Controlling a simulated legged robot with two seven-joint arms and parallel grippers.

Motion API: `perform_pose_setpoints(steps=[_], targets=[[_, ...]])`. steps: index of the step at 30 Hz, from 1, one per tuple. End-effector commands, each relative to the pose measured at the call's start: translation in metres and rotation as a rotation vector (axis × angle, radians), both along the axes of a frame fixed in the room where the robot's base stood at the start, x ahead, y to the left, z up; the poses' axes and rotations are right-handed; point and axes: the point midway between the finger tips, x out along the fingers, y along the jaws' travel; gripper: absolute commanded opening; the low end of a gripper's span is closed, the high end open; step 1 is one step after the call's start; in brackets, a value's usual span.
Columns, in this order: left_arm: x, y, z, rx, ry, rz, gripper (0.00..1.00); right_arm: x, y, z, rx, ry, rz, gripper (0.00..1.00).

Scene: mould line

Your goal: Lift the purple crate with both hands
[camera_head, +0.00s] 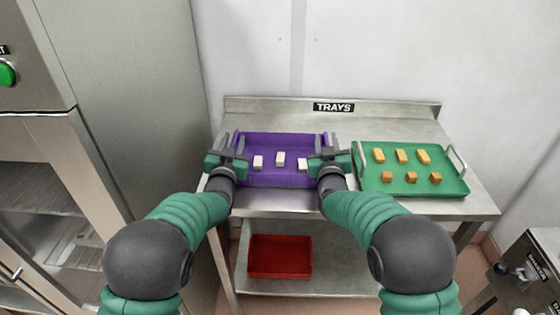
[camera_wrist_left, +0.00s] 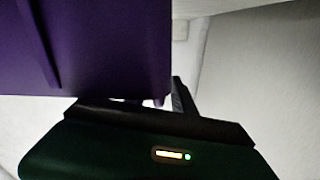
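The purple crate (camera_head: 270,179) appears to rest on the left part of the steel table, with several small white blocks (camera_head: 280,158) inside. My left gripper (camera_head: 230,148) is at the crate's left end, and my right gripper (camera_head: 329,147) is at its right end. The grippers cover much of the two ends, so I cannot tell whether the fingers are closed on the handles. In the left wrist view, the crate's purple wall (camera_wrist_left: 100,50) fills the upper left, right beside a dark finger of my left gripper (camera_wrist_left: 165,105).
A green tray (camera_head: 385,184) with yellow and orange blocks stands just right of the crate on the steel table (camera_head: 285,202). A red tray (camera_head: 280,257) lies on the shelf below. A steel cabinet (camera_head: 140,110) stands close on the left. A wall is behind.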

Motion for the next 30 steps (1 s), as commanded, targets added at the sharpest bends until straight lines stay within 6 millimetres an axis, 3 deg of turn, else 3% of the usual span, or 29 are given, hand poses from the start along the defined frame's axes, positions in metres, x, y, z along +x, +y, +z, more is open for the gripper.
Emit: perform_pose_setpoints(steps=[1, 6, 30], targets=[[-0.0001, -0.0001, 0.0001, 0.0, 0.0, 0.0, 0.23, -0.0001, 0.0, 0.0, 0.0, 0.0, 0.0, 0.23], [-0.0002, 0.0, 0.0001, 0.0, 0.0, 0.0, 0.0, -0.0001, -0.0001, 0.0001, 0.0, 0.0, 0.0, 0.0], [-0.0001, 0.0023, 0.0006, 0.002, -0.001, 0.004, 0.0, -0.0003, -0.0022, 0.0001, -0.002, 0.001, -0.003, 0.0]])
